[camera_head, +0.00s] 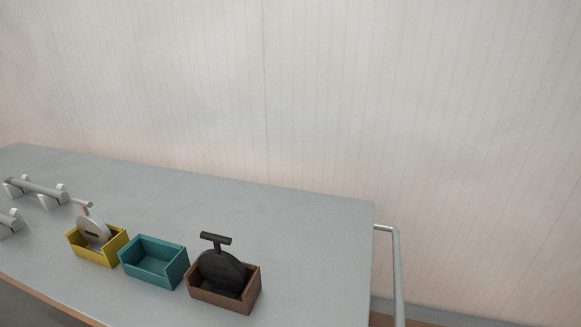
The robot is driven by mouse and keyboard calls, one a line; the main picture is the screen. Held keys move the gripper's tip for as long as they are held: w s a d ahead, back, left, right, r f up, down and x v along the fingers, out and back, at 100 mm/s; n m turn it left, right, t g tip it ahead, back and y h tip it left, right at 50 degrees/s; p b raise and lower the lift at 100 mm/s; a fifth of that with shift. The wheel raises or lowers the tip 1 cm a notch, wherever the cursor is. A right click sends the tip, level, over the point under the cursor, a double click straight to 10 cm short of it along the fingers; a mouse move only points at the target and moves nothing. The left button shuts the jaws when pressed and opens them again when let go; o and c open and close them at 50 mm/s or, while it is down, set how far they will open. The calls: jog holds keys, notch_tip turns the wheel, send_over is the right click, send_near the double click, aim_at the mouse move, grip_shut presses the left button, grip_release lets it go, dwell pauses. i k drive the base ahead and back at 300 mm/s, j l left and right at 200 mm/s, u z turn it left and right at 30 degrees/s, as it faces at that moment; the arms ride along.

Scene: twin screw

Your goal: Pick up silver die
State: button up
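The silver die (94,231) is a round disc with a short handle, standing tilted in a yellow open box (102,259) on the left part of the table. A black die (221,270) of similar shape, with a T-shaped handle on top, stands in a brown box (225,303) to the right. A teal box (153,264) between them is empty. My gripper is not in view. The lower part of each die is hidden by its box walls.
The grey table (290,225) is clear behind and right of the boxes. Grey cylindrical fixtures (37,189) stand at the far left, close to the silver die. A metal rail (396,270) runs along the table's right end. A pale wall (300,90) rises behind.

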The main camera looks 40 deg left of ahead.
aim_at(92, 228)
jog(key=u, duration=2.35)
jog(key=i+j, duration=0.1)
jog(key=j, duration=0.15)
jog(key=j+u, duration=0.15)
jog(key=i+j+u, duration=0.1)
jog(key=i+u, duration=0.25)
jog(key=i, duration=0.35)
jog(key=i+l, duration=0.1)
jog(key=l+u, duration=0.1)
jog(key=l, duration=0.25)
jog(key=i, duration=0.05)
